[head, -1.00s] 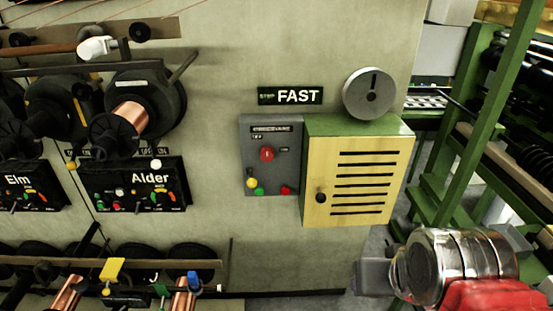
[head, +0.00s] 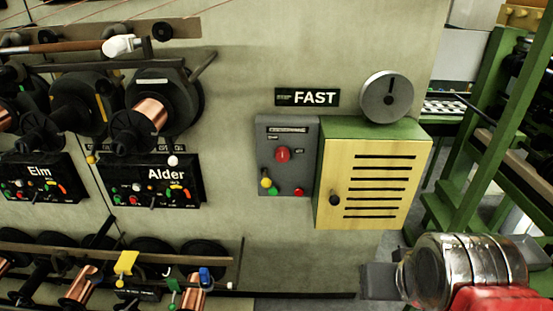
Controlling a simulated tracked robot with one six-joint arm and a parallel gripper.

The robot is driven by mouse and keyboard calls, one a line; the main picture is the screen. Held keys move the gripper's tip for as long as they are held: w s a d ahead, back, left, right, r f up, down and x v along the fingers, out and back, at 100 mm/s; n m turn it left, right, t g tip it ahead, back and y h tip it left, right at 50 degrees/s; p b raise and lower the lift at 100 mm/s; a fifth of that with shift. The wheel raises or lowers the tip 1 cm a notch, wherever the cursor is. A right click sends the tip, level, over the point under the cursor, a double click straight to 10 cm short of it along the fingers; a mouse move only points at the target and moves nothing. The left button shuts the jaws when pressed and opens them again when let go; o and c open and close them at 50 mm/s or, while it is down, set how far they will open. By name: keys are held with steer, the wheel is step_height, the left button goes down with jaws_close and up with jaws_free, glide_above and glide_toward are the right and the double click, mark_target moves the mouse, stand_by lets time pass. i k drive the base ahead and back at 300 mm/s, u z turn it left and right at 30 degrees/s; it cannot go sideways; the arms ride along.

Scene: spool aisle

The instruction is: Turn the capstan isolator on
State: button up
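The grey isolator box (head: 287,171) is fixed to the wall in the middle of the head view. It has a label strip at its top and a red rotary knob (head: 282,154) at its centre; small markings beside the knob are too blurred to read surely. Yellow, green and red buttons sit below the knob. My gripper (head: 378,281) is at the lower right, below the yellow cabinet and well apart from the isolator. Its fingers are seen from the side, so their opening is not clear.
A yellow louvred cabinet (head: 372,180) with a black knob adjoins the isolator's right side. A round grey dial (head: 387,96) and a FAST sign (head: 307,97) are above. Spool racks with an Alder panel (head: 152,181) stand left; a green frame (head: 470,150) stands right.

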mark_target(282, 154)
steer(key=u, duration=0.15)
steer(key=k, duration=1.4)
steer(key=u, duration=1.05)
steer(key=i, duration=1)
steer(key=u, duration=0.05)
